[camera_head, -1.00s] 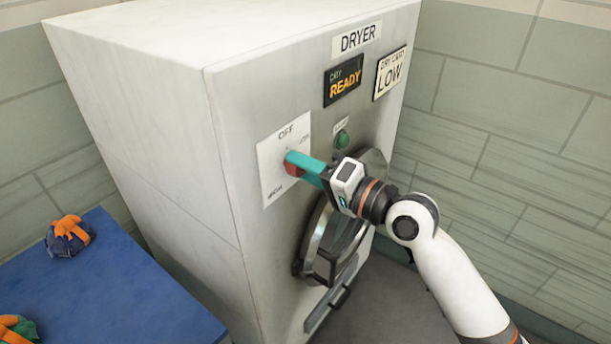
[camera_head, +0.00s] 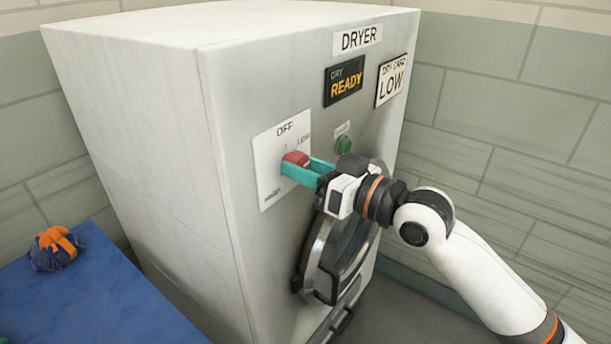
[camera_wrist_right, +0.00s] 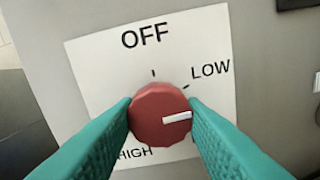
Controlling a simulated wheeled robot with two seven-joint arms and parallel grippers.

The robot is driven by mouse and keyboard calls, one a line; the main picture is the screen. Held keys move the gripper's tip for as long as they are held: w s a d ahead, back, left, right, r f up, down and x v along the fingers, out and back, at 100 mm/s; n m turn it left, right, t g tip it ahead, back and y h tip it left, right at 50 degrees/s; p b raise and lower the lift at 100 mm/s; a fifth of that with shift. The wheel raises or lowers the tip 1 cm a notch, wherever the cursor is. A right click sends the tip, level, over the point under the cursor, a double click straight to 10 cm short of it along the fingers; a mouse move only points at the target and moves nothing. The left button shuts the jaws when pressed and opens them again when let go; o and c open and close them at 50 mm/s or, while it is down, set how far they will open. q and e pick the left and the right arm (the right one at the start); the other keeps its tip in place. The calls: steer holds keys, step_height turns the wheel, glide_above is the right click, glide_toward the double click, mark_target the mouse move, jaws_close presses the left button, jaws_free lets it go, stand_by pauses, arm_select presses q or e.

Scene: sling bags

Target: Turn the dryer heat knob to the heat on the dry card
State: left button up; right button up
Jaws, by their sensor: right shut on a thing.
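The red heat knob (camera_head: 296,157) sits on a white dial plate (camera_head: 268,190) on the dryer front (camera_head: 235,120). My right gripper (camera_wrist_right: 160,110) is shut on the knob, with one teal finger on each side. In the right wrist view the knob's (camera_wrist_right: 150,119) white pointer points right and slightly up, below the LOW tick. OFF is at the plate's top, LOW at upper right and HIGH at lower left; a finger hides most of the lower-right label. The dry card (camera_head: 391,80) reads LOW.
A display (camera_head: 344,81) reads DRY READY. A green button (camera_head: 344,145) sits right of the knob, close to my right gripper. The round dryer door (camera_head: 322,255) is below. A blue table (camera_head: 100,300) with an orange and dark blue bundle (camera_head: 54,248) stands at left.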

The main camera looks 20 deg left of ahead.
steer(key=shift+f+n+b, duration=0.15)
steer(key=shift+n+b, duration=0.4)
steer(key=shift+n, duration=0.95)
steer(key=o, duration=1)
steer(key=b+v, duration=0.2)
steer(key=v, duration=1)
steer(key=shift+w, duration=0.1)
